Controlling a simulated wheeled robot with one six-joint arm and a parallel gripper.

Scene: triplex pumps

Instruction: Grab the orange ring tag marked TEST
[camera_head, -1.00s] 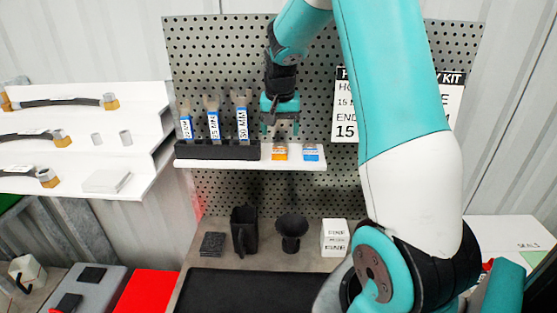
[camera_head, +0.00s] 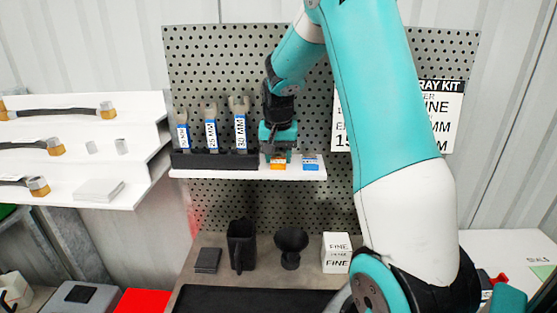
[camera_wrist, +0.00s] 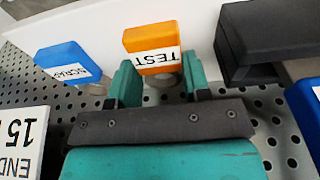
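The orange tag (camera_wrist: 152,40) marked TEST sits at the front edge of the small white shelf; a grey ring shows under it. In the head view the orange tag (camera_head: 278,164) is partly covered by my gripper. My gripper (camera_wrist: 156,82) is open, its two teal fingers on either side of the tag's lower part and ring. The fingers look close to the tag, but I cannot tell whether they touch it. In the head view my gripper (camera_head: 278,152) is down at the shelf level.
A black rack (camera_head: 214,160) with several labelled wrenches stands on the white shelf (camera_head: 240,174) to the left. A perforated panel (camera_head: 230,60) is behind. A cup, a funnel and white boxes stand below.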

